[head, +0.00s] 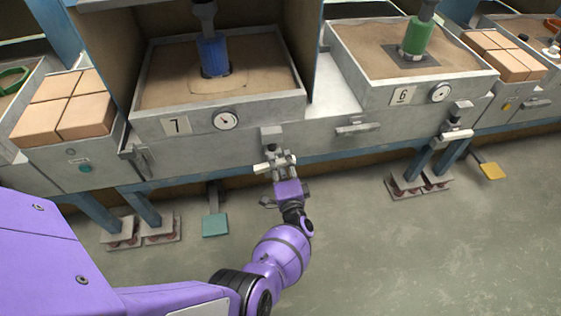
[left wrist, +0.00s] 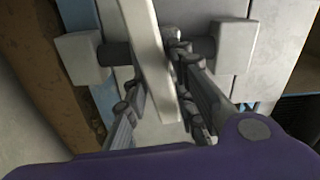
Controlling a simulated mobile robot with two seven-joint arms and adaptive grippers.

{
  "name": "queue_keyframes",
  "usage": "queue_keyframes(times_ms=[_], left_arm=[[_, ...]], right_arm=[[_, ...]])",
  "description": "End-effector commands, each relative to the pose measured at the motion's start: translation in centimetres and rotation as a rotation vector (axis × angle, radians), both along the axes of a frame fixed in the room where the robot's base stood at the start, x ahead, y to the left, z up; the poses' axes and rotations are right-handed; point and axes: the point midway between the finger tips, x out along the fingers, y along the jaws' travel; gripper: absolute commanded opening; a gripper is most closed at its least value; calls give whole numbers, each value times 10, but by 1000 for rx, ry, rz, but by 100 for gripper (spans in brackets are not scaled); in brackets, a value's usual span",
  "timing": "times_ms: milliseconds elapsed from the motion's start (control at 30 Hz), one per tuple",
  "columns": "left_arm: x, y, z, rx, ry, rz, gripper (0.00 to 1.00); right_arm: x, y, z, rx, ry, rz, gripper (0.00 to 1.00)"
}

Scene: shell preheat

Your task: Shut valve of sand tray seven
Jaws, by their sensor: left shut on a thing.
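Sand tray seven (head: 150,127) is a grey metal box of sand with a "7" plate (head: 177,125) and a round gauge (head: 225,119) on its front. My left gripper (head: 276,165) is below and right of the gauge, at the valve fitting (head: 271,133) on the front. In the left wrist view, a pale lever bar (left wrist: 145,45) runs slightly tilted between my left gripper's fingers (left wrist: 158,100), which are shut on it. The bar crosses a dark shaft (left wrist: 116,54) between two pale blocks. The fingers hide part of the lever. My right gripper is not in view.
A blue cylinder (head: 213,56) stands in tray seven's sand. Sand tray six (head: 350,70), with a green cylinder (head: 417,37), is to the right; another lever handle (head: 357,127) is on the front. A teal pedal (head: 215,225) sits low.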

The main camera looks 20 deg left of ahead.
Motion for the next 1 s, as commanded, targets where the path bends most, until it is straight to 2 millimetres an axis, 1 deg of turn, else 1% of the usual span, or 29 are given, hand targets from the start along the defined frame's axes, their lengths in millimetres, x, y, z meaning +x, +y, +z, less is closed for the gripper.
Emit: queue_keyframes(times_ms=[33,333,867,900,967,1000], left_arm=[[-1,-2,-3,18,20,-2,0],[-1,-2,-5,107,79,-2,0],[-1,-1,-6,123,91,-1,0],[-1,-1,-6,123,91,-1,28],[-1,-1,-6,123,91,-1,36],[-1,-1,-5,124,90,-1,38]], right_arm=[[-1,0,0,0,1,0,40],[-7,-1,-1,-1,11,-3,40],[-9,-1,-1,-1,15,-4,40],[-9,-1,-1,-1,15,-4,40],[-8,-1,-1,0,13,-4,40],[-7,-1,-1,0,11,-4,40]])
